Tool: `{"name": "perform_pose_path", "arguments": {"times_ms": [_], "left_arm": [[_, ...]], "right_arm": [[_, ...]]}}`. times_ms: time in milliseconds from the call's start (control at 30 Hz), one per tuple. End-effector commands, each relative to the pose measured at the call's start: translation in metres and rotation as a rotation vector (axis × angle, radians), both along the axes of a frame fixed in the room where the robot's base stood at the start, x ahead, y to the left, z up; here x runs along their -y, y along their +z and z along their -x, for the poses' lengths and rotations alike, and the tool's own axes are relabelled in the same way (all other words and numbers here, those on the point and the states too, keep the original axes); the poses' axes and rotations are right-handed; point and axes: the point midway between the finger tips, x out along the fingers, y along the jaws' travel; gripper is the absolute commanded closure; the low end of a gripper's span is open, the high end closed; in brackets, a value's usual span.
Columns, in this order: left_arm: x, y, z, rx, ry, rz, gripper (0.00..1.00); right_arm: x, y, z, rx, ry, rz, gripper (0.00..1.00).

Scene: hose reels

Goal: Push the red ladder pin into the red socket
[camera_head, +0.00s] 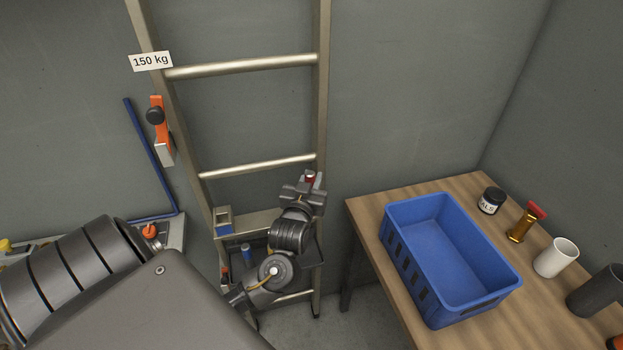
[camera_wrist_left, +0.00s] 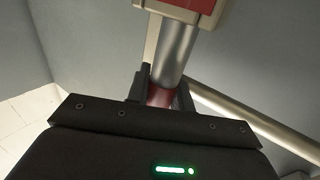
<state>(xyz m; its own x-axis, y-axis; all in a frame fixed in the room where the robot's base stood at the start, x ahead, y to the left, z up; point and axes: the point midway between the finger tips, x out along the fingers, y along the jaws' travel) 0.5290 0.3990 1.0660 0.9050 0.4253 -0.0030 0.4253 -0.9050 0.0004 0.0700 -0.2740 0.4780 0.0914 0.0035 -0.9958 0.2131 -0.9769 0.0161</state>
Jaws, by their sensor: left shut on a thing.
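My left gripper (camera_head: 304,183) is at the ladder's right rail, above the lower platform. In the left wrist view its two dark fingers (camera_wrist_left: 161,92) are shut on the red end of the ladder pin (camera_wrist_left: 160,96). The pin's silver shaft (camera_wrist_left: 177,48) points up and away, slightly tilted. Its far end meets the pale rim of the red socket (camera_wrist_left: 190,4) at the top edge. I cannot tell whether the tip is inside. In the head view a small red patch (camera_head: 311,177) shows beyond the fingers. My right gripper is not in view.
The metal ladder (camera_head: 240,68) stands against the grey wall. A blue socket (camera_head: 224,221) is on its left rail, with a blue pin (camera_head: 247,256) nearby. A wooden table (camera_head: 362,212) at right holds a blue crate (camera_head: 476,305), a jar (camera_head: 491,201) and a white cup (camera_head: 556,258).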

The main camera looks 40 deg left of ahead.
Motion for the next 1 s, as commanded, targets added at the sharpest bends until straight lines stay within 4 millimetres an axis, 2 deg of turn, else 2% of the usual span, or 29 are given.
{"name": "perform_pose_path", "arguments": {"times_ms": [1000], "left_arm": [[0.000,-0.026,0.000,0.000,0.000,0.000,1.00]], "right_arm": [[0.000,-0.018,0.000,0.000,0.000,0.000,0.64]]}}
